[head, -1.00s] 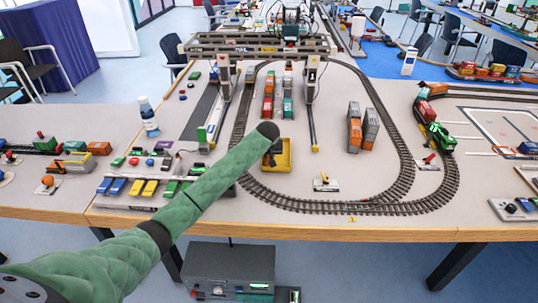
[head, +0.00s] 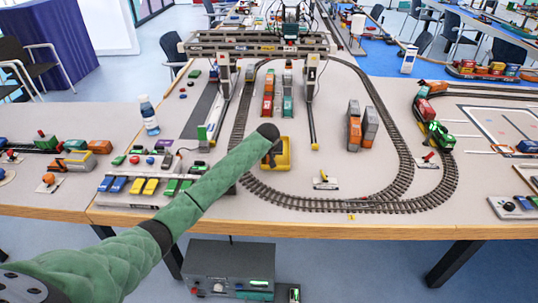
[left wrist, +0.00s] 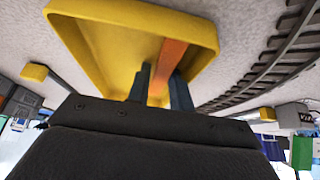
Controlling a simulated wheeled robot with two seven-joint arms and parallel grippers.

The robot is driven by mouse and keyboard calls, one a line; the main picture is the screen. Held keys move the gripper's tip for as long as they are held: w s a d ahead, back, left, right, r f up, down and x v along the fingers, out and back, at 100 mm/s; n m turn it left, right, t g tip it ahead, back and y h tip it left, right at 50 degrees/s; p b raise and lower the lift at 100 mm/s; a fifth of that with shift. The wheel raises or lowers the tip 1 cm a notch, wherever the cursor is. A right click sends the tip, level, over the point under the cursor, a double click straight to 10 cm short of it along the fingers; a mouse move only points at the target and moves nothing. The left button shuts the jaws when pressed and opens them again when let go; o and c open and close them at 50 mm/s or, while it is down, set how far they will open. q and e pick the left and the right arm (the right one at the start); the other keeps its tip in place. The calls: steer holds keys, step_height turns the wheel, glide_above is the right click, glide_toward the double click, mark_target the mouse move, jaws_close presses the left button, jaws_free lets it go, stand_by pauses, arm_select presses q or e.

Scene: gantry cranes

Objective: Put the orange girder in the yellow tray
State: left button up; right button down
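The yellow tray (head: 286,160) sits on the table between the two crane rails, inside the oval track. It fills the top of the left wrist view (left wrist: 95,50). The orange girder (left wrist: 172,55) lies over the tray's inside, with one end between my left gripper's fingers. My left gripper (left wrist: 162,75) reaches down at the tray; it also shows in the head view (head: 270,157), partly hidden by my green arm. Its two fingers stand on either side of the girder; whether they press on it is unclear. My right gripper is not in view.
A grey gantry crane (head: 255,45) stands over the rails behind the tray. Orange and grey containers (head: 354,130) stand upright to the right. Toy cars (head: 150,187) are parked at front left, and a bottle (head: 148,115) stands behind them. A small white-based lever (head: 325,181) is front right.

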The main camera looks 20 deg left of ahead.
arm_select(q)
steer(key=shift+s+f, duration=0.1)
steer(key=shift+f, duration=0.15)
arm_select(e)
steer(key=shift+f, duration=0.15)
